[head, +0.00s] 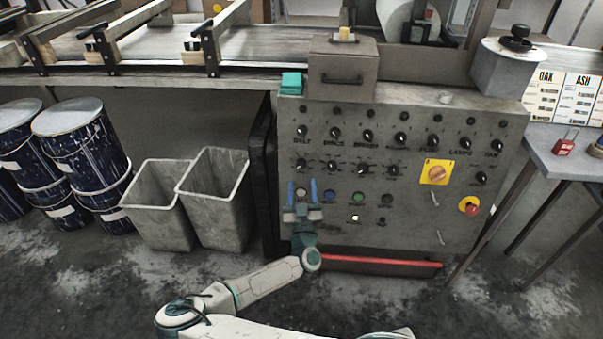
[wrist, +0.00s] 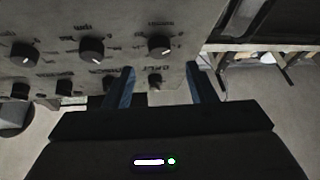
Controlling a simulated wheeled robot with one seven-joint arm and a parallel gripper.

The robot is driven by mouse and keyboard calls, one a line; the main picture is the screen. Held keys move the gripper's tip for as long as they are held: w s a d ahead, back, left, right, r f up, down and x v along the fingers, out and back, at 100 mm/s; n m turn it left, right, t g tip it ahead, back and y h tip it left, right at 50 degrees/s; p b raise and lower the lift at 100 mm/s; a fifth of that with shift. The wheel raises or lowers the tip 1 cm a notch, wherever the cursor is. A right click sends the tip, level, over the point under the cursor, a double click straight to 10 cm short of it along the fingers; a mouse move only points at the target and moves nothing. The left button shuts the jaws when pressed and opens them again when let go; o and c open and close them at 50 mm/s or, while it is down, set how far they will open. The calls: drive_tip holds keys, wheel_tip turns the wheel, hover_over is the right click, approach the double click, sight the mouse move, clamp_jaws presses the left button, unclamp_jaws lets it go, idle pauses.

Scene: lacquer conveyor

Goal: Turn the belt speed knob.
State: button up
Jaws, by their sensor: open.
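A grey control panel (head: 400,225) carries rows of black knobs. The word BELT is printed in its leftmost column, between an upper knob (head: 302,131) and a lower knob (head: 302,165). In the wrist view my gripper (wrist: 160,85) appears empty.
Neighbouring knobs (head: 333,132) lie close to the right. A yellow-backed rotary switch (head: 437,172) and a red stop button (head: 470,206) sit further right. A red bar (head: 380,264) runs below the panel. Two grey bins (head: 218,205) stand to the left.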

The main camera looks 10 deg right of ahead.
sight(301, 166)
drive_tip(key=x, duration=0.5)
drive_tip(key=shift+w+d+r, duration=0.1)
drive_tip(key=shift+w+r, duration=0.05)
drive_tip(key=shift+w, duration=0.15)
drive_tip(key=c, duration=1)
